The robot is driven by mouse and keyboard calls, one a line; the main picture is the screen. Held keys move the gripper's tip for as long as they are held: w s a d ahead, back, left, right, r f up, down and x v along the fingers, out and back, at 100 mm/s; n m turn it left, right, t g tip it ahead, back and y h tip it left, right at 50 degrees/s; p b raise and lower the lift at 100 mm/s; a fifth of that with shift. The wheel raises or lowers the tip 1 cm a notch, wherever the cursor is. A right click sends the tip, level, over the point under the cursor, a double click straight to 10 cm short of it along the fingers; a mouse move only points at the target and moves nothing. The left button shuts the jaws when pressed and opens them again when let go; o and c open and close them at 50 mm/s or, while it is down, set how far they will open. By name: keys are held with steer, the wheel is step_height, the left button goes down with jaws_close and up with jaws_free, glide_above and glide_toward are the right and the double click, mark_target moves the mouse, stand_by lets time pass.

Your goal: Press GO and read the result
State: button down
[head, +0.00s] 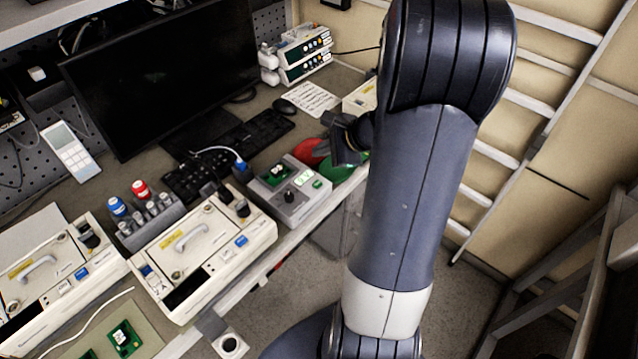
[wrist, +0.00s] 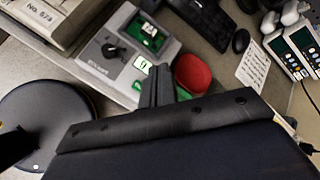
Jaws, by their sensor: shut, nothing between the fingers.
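The grey tester box (head: 286,207) stands on the bench near its front edge. It has a black knob (head: 289,197), a green board (head: 275,174) in its top, a lit display (head: 303,177) and a small green button (head: 319,184) at its right end. The wrist view also shows the tester box (wrist: 100,72), display (wrist: 142,64) and green button (wrist: 139,87). The lettering on display and button is too small to read. My gripper (head: 343,150) is shut and empty, above the bench just right of the box. In the wrist view its fingers (wrist: 160,75) appear beside the button; I cannot tell whether they touch.
A red dish (head: 309,152) and a green dish (head: 337,169) lie right of the box, close to my gripper. A white pump (head: 251,239) stands to its left. A keyboard (head: 222,150) and monitor (head: 160,75) are behind. The bench's front edge is close.

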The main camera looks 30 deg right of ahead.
steer(key=b, duration=0.6)
glide_above(310, 182)
steer(key=s+d, duration=0.2)
steer(key=s, duration=0.1)
step_height(310, 182, down, 7)
steer(key=shift+w+f, duration=0.1)
steer(key=shift+f, duration=0.1)
steer(key=shift+f+b, duration=0.6)
steer(key=shift+f, duration=0.15)
steer(key=shift+f, duration=0.1)
stand_by(0.7)
steer(key=shift+f+b, duration=0.3)
steer(key=shift+b, duration=0.2)
steer(key=shift+f+b, duration=0.4)
steer(key=shift+b, duration=0.05)
stand_by(0.4)
steer(key=shift+r, duration=0.15)
steer(key=shift+r+p, duration=0.6)
steer(key=shift+r, duration=0.1)
steer(key=shift+r, duration=0.1)
